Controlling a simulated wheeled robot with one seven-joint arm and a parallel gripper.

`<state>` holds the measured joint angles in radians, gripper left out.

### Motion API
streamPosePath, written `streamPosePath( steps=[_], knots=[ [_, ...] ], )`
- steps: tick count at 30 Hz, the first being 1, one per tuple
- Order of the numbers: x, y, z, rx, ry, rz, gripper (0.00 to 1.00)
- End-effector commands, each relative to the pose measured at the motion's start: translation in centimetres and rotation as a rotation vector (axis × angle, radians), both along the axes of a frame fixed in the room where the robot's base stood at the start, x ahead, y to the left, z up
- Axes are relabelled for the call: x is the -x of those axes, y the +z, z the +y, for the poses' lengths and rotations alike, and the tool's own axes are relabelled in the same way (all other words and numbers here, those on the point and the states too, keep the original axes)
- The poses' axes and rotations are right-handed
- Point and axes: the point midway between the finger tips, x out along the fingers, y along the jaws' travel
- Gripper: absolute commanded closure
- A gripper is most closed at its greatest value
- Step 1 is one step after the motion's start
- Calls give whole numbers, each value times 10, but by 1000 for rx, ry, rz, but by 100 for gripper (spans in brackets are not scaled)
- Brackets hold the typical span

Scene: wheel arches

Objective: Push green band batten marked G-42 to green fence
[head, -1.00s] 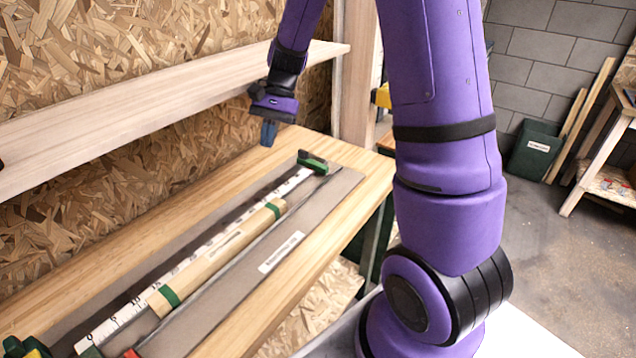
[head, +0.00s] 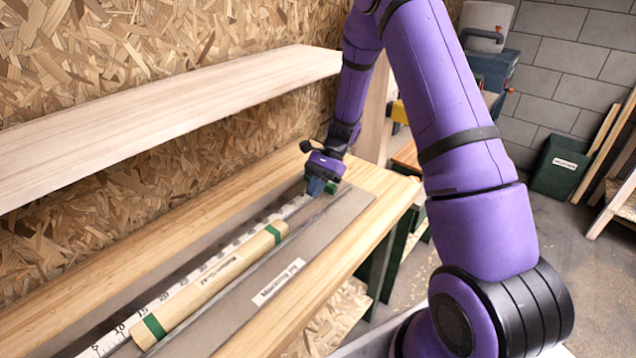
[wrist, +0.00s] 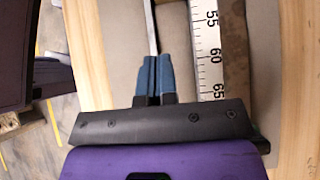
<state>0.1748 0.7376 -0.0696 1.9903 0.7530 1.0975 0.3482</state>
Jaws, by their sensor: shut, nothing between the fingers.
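The pale wood batten (head: 208,283) lies lengthwise in the grey track, with a green band near each end. Writing on its top is too small to read. My gripper (head: 318,186) is shut and empty, low over the far end of the track, beyond the batten's far end with a gap between. A green end block (head: 331,188) at the track's far end is mostly hidden by my gripper. In the wrist view, the blue fingers (wrist: 155,62) are together beside the white scale (wrist: 206,45), near the 60 mark. The batten does not show there.
The scale runs along the batten's left side and a thin metal rail (wrist: 151,28) along the track. A labelled grey plate (head: 275,283) lies right of it. A wooden shelf (head: 170,115) overhangs the bench at the back left. The bench edge is at right.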

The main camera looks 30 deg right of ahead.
Motion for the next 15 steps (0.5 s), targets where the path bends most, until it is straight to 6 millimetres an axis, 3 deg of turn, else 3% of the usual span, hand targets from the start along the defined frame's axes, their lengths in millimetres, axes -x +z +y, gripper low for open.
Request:
streamPosePath(
  steps=[9,15],
  knots=[
    [17,-42,39,0,0,3,100],
    [27,-40,63,1,1,0,100]
  ],
)
